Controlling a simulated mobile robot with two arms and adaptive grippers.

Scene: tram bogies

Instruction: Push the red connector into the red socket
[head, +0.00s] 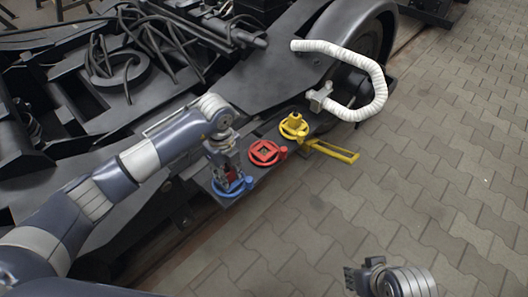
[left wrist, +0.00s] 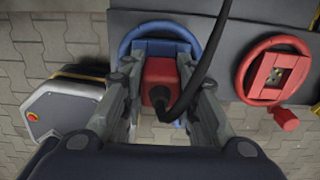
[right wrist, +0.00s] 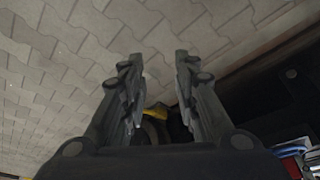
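The red connector (left wrist: 158,72) is a small red block with a black cable (left wrist: 208,50) coming out of it. My left gripper (head: 229,182) has its fingers on both sides of it, and in the left wrist view the gripper (left wrist: 158,66) holds it in front of the blue ring (left wrist: 140,35). The red socket (head: 265,152) is a red ring with a square opening, to the right of the held connector; it also shows in the left wrist view (left wrist: 258,82). My right gripper (right wrist: 158,56) is open and empty over the paving; it shows at the bottom of the head view (head: 350,278).
A yellow ring socket (head: 293,126) with a yellow handle bar (head: 335,152) sits beyond the red one. A white corrugated hose (head: 378,85) loops above it. The dark bogie frame (head: 265,70) fills the left and back. Paved floor (head: 440,170) is clear on the right.

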